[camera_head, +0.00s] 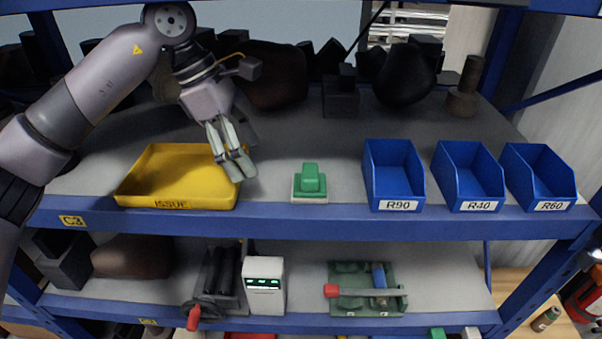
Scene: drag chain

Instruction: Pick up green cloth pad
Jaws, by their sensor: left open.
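A green pad (311,180) with a raised block on top sits on a white base on the upper shelf, between the yellow tray and the blue bins. My left gripper (241,173) points down at the right edge of the yellow tray, to the left of the green pad and apart from it. Its fingers are open, and I see nothing between them. My right gripper does not show.
The yellow ISSUE tray (138,188) looks empty. Blue bins R90 (393,178), R40 (467,178) and R60 (540,180) stand at the right. Dark objects (403,82) line the back. A lower shelf holds a white device (264,290) and a green tray (347,306).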

